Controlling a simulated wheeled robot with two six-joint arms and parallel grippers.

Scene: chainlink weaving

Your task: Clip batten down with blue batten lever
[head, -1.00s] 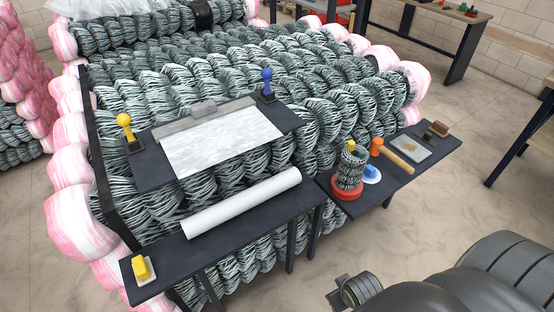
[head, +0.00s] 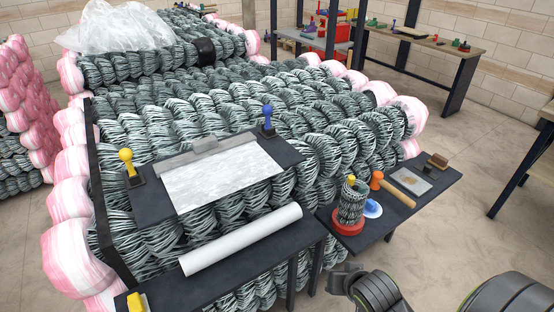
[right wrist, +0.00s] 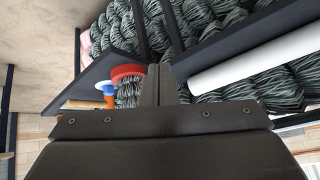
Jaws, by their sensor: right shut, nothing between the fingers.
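The blue batten lever (head: 267,120) stands upright at the right end of the dark board, with a round knob on a dark base. The grey batten (head: 205,150) lies along the board's back edge, over the top of a pale marbled sheet (head: 225,178). A yellow lever (head: 127,165) stands at the board's left end. My right arm is at the lower right of the head view, well short of the board. In the right wrist view my right gripper (right wrist: 160,72) is shut and empty, its fingers together in front of the dark tables. My left gripper is not in view.
A white roll (head: 240,240) lies on the front shelf, with a yellow block (head: 136,302) at its left end. The right side table (head: 408,207) holds a red-based wire cup (head: 350,205), a blue-and-white item and a mallet (head: 393,189). Stacked mesh rolls stand behind.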

